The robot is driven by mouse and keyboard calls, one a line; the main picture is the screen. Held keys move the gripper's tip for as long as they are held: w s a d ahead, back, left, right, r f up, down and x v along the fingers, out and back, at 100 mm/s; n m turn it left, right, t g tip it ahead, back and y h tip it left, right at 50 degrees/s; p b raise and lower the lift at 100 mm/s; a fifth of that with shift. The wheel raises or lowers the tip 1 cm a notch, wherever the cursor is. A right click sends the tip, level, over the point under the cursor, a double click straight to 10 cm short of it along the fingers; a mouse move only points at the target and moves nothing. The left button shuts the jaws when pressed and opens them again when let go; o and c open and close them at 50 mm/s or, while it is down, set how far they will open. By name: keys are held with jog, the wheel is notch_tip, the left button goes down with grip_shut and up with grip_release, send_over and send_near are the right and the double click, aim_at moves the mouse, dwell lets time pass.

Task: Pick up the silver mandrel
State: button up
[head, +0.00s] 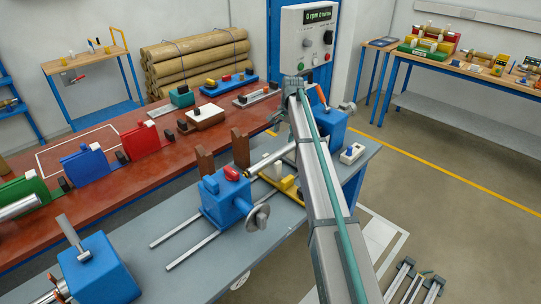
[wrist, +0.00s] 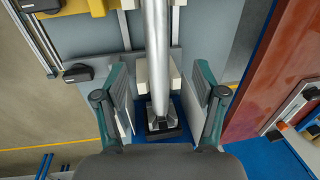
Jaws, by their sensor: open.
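The silver mandrel (wrist: 157,50) is a smooth bright rod that runs from the top edge of the wrist view down between my fingers. My gripper (wrist: 160,105) is open, with one finger on each side of the rod and a visible gap on both sides. The rod's lower end meets a dark clamp-like part (wrist: 160,125); I cannot tell whether it is held there. In the head view a short silver rod (head: 272,157), which looks like the mandrel, shows left of my arm, beyond the blue tailstock (head: 225,197). My arm hides my fingers there.
Cream blocks (wrist: 174,74) lie beneath the rod. A yellow part (wrist: 90,8) and a black handle (wrist: 78,73) are on the left. The red bench (wrist: 245,90) is on the right. The control box (head: 306,45) stands above the blue headstock (head: 332,125).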

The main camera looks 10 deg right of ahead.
aim_at(282, 149)
jog(key=shift+w+a+f+p, duration=0.15)
jog(key=shift+f+p, duration=0.5)
jog(key=shift+f, duration=1.05)
jog(key=shift+w+a+f+p, duration=0.15)
jog(key=shift+f+p, duration=0.45)
jog(key=shift+f, duration=1.1)
jog(key=shift+w+f+p, duration=0.2)
jog(key=shift+f+p, duration=0.45)
jog(key=shift+f, duration=1.05)
grip_shut()
jog(key=shift+r, duration=0.1)
